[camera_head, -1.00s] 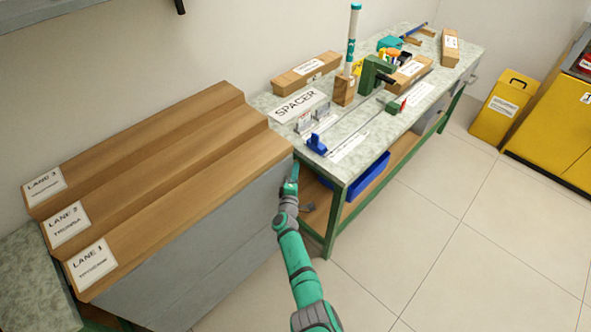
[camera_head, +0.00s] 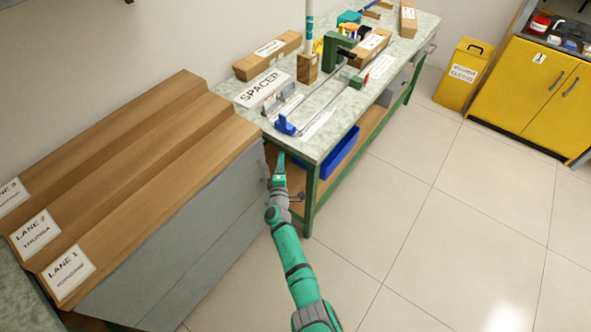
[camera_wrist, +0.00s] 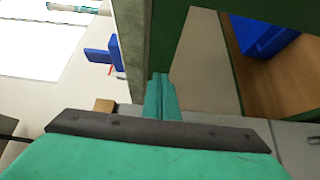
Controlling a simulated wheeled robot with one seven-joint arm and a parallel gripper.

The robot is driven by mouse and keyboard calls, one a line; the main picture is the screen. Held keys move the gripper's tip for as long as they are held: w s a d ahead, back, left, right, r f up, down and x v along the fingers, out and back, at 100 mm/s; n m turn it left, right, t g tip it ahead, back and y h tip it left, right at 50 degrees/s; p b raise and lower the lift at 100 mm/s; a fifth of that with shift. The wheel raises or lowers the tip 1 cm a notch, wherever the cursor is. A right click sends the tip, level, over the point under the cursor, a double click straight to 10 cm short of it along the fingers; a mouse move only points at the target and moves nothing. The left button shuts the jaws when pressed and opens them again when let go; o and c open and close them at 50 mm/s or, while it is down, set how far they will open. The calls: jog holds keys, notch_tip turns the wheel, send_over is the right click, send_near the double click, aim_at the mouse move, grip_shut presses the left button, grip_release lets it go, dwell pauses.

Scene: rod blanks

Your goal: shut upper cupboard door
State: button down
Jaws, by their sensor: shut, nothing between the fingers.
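My gripper (camera_head: 279,163) is shut and empty, beside the end of the stepped lane block and close to the near corner of the green workbench (camera_head: 311,190). In the wrist view its closed fingers (camera_wrist: 161,88) point toward a bench leg and the open space under the top. No upper cupboard door can be made out in either view. A grey edge (camera_head: 28,4) shows at the top left corner, cut off by the frame; I cannot tell what it belongs to. A yellow floor cabinet (camera_head: 535,97) with two doors, both seeming shut, stands at the far right.
The wooden lane block (camera_head: 150,165) fills the left. The bench top holds a SPACER sign (camera_head: 262,88), a green fixture (camera_head: 340,57) and boxes. A blue bin (camera_head: 340,152) sits below it. A yellow waste bin (camera_head: 464,74) stands right. The tiled floor (camera_head: 440,230) is clear.

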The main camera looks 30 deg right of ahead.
jog(key=s+d, duration=0.3)
jog(key=s, duration=0.3)
jog(key=shift+s, duration=0.15)
jog(key=s+a+f+m+y, duration=0.1)
jog(key=s+a+f+m, duration=0.15)
jog(key=a, duration=0.75)
jog(key=s+a+f+m+y, duration=0.2)
jog(key=s+a, duration=0.2)
jog(key=a, duration=0.6)
jog(key=s+a+m+y, duration=0.2)
jog(key=s+a+m, duration=0.2)
jog(key=s+a, duration=0.95)
jog(key=s+r+m+y, duration=0.1)
jog(key=s+r, duration=0.3)
jog(key=s, duration=0.4)
jog(key=s+a+r+m+g+y, duration=0.1)
jog(key=s+r, duration=0.2)
jog(key=s, duration=0.5)
jog(key=s+r+m, duration=0.2)
jog(key=s+r, duration=0.2)
jog(key=s, duration=0.5)
jog(key=s+d+r+y, duration=0.1)
jog(key=s+d+r, duration=0.2)
jog(key=s+r, duration=0.2)
notch_tip(320, 180, up, 4)
jog(key=shift+d+f, duration=0.15)
jog(key=shift+d, duration=0.15)
